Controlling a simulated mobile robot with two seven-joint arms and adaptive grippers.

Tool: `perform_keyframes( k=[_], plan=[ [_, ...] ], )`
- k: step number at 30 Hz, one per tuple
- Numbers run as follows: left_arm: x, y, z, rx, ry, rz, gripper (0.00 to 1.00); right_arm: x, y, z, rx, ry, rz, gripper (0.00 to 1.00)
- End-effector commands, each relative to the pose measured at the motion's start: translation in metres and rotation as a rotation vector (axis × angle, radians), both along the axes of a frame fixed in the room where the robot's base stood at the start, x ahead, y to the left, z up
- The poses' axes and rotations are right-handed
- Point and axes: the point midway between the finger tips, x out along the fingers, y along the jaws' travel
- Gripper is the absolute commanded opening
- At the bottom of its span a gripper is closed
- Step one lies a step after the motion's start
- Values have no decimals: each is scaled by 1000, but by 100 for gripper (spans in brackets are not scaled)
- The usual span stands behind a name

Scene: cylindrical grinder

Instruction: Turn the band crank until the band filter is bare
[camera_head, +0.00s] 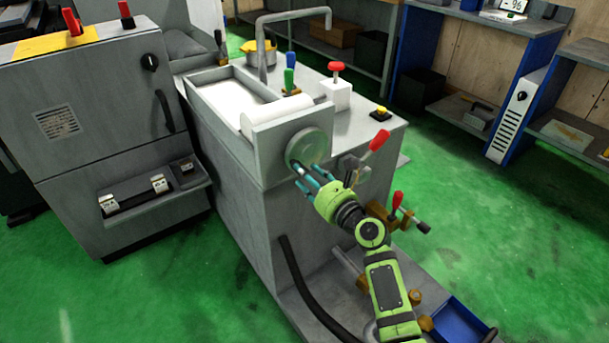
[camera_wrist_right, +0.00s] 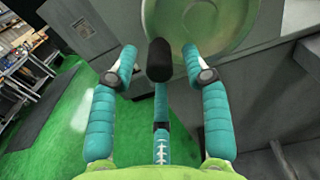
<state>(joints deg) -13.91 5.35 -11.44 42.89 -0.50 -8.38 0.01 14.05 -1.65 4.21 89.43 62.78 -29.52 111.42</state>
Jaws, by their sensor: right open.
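The band crank is a round grey-green disc (camera_head: 308,148) on the end face of the grey filter tank (camera_head: 265,210). In the right wrist view the disc (camera_wrist_right: 205,22) carries a black handle (camera_wrist_right: 159,61). A white band (camera_head: 225,92) lies in the tank's trough, with a white roll (camera_head: 277,114) at the disc end. My right gripper (camera_head: 306,180) is open in front of the disc's lower part. In the wrist view its teal fingers (camera_wrist_right: 160,70) stand apart on both sides of the handle, with a third finger below. I cannot tell whether any finger touches it. My left gripper is out of view.
A red-handled lever (camera_head: 375,144) and brass valves (camera_head: 397,210) sit close right of my right gripper. A dark hose (camera_head: 305,285) hangs below. A blue bin (camera_head: 460,318) stands lower right. A grey machine cabinet (camera_head: 100,120) stands left. Green floor (camera_head: 480,215) is clear at right.

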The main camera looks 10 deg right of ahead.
Motion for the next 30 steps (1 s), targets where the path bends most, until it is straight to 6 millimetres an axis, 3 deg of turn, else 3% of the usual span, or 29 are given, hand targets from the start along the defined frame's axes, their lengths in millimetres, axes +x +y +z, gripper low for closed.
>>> perform_keyframes(
  k=[5, 13, 16, 17, 30],
  plan=[
    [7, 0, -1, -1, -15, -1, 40, 13, 5, -1, -1, 1, 0, 48],
    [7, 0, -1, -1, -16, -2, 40, 14, 6, -1, -2, 0, 0, 48],
    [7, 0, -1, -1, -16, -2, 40, 14, 6, -1, -2, 0, 0, 8],
    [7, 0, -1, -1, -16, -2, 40, 14, 6, -1, -3, 1, 0, 0],
    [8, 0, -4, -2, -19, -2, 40, 14, 5, -4, -41, -15, -1, 0]
  ],
)
